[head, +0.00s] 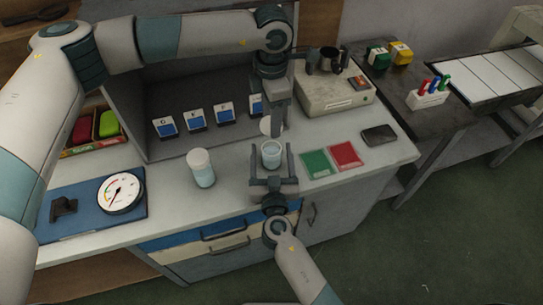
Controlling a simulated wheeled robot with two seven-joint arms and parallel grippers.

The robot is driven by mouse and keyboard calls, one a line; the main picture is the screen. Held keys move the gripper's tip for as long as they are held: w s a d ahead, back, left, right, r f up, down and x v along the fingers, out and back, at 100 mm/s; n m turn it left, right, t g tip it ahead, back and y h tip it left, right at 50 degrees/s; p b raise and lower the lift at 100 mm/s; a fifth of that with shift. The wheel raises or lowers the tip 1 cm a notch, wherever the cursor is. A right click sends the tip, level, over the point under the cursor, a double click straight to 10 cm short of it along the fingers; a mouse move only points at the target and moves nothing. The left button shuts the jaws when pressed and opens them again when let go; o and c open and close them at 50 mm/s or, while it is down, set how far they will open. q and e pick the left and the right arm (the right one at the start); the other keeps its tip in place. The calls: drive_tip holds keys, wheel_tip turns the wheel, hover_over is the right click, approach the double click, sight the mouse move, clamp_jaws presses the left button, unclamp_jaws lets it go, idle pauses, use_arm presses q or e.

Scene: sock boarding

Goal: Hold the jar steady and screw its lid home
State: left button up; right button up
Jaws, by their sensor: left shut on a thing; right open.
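An open jar (271,149) with pale blue contents stands upright on the grey worktop (232,200). My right gripper (271,160) is open, with one finger on each side of the jar; I cannot tell whether they touch it. My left gripper (276,128) points down just behind and above the jar. It is shut on a white round lid (265,126), mostly hidden behind the fingers. The lid is apart from the jar's rim.
A second, white-topped jar (201,170) stands to the left. A dial gauge (121,194) lies on a blue mat (70,222). Green (316,163) and red (346,155) squares and a dark pad (379,134) lie right. A beige device (330,92) stands behind.

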drive_tip(key=c, duration=1.6)
use_arm(q)
drive_tip(key=shift+f, duration=2.5)
drive_tip(key=shift+f, duration=0.15)
drive_tip(key=shift+f, duration=0.75)
drive_tip(key=shift+f, duration=0.55)
